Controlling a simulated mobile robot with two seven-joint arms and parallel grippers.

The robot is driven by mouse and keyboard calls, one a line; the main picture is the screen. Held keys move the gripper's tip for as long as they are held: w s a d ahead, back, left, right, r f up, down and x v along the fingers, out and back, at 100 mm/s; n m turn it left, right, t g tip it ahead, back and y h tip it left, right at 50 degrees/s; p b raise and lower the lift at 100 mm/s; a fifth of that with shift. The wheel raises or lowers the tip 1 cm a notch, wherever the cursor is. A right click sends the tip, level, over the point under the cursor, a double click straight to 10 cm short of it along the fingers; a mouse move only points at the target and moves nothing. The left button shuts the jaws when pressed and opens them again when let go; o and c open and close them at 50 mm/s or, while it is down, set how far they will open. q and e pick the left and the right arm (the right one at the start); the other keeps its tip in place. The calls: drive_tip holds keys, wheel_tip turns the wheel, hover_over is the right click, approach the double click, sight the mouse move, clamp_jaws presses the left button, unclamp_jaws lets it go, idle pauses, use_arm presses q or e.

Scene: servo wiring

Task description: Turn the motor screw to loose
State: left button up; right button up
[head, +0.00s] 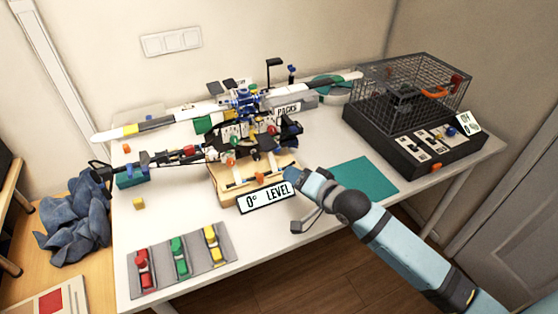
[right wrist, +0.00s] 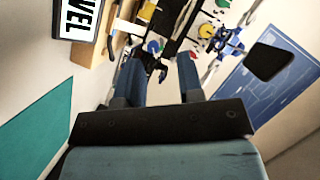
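A multi-part assembly with long white-and-black booms (head: 112,134) and a blue central hub (head: 245,101) stands on a wooden base (head: 228,193) on the table. My right gripper (head: 288,176) is at the right front of the wooden base. In the right wrist view its two blue fingers (right wrist: 160,72) stand apart, with small dark parts in the gap and nothing clearly held. My left gripper is not in view.
A "0° LEVEL" sign (head: 266,197) stands before the base, close to my right gripper. A teal mat (head: 362,179) lies right. A wire cage (head: 415,85) sits on a black switch box. A grey tray (head: 206,266) holds coloured parts at the front left.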

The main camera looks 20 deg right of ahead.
sight(259, 157)
drive_tip(key=x, duration=0.7)
drive_tip(key=b+x, duration=0.1)
drive_tip(key=x, duration=0.5)
drive_tip(key=shift+w+a+r, duration=0.1)
drive_tip(key=shift+w+r, duration=0.05)
drive_tip(key=shift+w, duration=0.25)
clamp_jaws()
